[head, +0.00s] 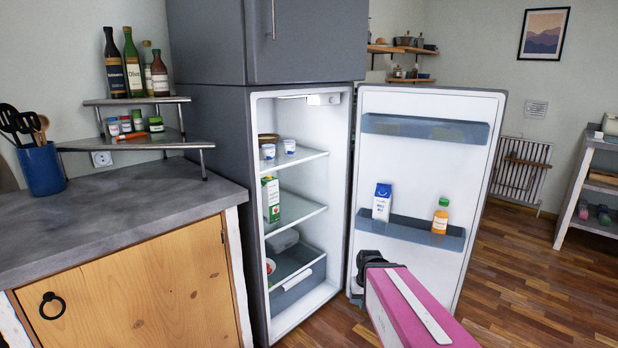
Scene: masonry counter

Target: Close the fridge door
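The fridge (215,140) is a dark grey unit beside the counter, with its lower compartment open to view. The fridge door (405,190) stands wide open to the right, its white inner side facing me. A milk carton (382,203) and an orange bottle (440,217) stand on the lower door shelf. My gripper (366,268) is at the end of my pink arm, in front of the lower part of the door near its hinge side. Its fingers are dark and small here, so I cannot tell if they are open, or if they touch the door.
A grey counter (110,213) with a wooden cabinet door (140,295) is on the left. It carries a corner rack with bottles (132,62) and a blue utensil pot (41,170). Wooden floor (535,270) is clear right of the door. A shelf unit (590,185) stands far right.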

